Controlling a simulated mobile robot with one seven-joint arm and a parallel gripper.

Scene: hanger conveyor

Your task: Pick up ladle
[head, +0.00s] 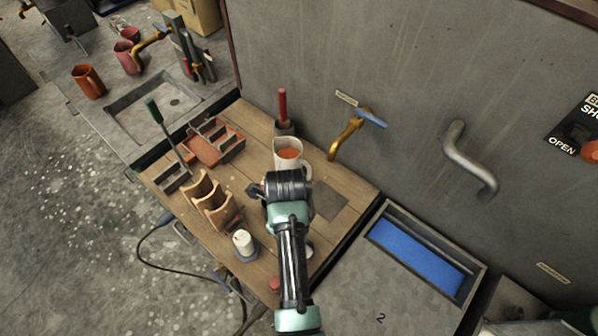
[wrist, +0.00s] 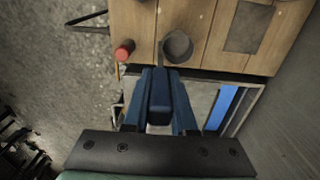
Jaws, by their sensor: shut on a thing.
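The ladle (wrist: 177,46) shows in the wrist view as a round grey bowl just beyond my fingertips, over the table's edge boards. A thin part of it runs back to the fingers. My gripper (wrist: 161,74) is shut on the ladle, with its blue fingers close together. Much of the handle is hidden by the fingers. I cannot tell whether the bowl touches the table. In the head view my arm covers the gripper and most of the ladle; a small pale round part shows just right of my arm.
The wooden table (head: 262,122) holds a white pitcher (head: 289,160) with orange contents, a wooden rack (head: 212,203), a white cylinder (head: 243,240) and a small red piece (head: 274,284). A wall with a brass tap (head: 347,137) stands behind. A blue-floored tray (head: 415,258) is at right.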

